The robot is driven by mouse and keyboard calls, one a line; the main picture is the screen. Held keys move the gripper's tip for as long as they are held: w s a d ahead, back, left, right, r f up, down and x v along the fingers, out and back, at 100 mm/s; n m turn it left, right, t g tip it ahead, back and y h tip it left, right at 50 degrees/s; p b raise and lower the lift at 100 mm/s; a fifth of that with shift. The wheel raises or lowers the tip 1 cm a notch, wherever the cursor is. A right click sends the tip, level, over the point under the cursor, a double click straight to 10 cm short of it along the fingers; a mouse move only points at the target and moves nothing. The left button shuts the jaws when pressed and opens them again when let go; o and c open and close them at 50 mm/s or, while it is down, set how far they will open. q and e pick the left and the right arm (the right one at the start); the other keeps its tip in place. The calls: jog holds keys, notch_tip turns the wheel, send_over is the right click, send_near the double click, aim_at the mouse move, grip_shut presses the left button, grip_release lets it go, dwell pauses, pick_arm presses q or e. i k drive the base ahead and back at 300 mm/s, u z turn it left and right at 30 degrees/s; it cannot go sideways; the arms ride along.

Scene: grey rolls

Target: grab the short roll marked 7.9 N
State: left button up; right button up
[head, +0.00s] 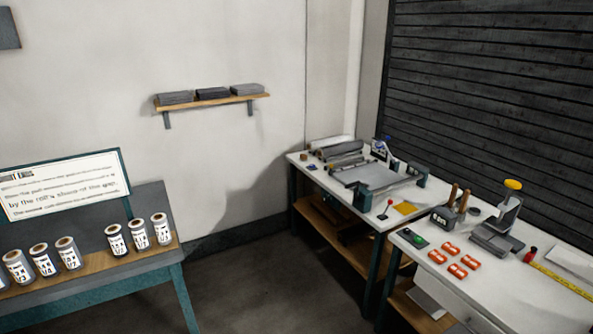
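Several short grey rolls with white labels stand upright in a row on the wooden ledge of the left bench. One group holds a roll (18,266), a roll (43,259) and a roll (69,253), with another cut off at the left edge. After a gap stand a roll (116,239), a roll (138,234) and a roll (160,229). The labels are too small to read surely, so I cannot tell which one is marked 7.9 N. Neither of my grippers is in view.
A sign (62,184) stands behind the rolls on the left bench (110,285). A wall shelf (212,102) holds grey stacks. At right, a white table (345,205) and a nearer table (470,272) carry tools and orange blocks (437,257). Floor (265,275) between is clear.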

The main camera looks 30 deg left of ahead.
aim_at(161, 224)
jog(key=u, duration=0.4)
jog(key=i, duration=1.8)
jog(key=u, duration=1.75)
jog(key=i, duration=0.95)
jog(key=u, duration=1.1)
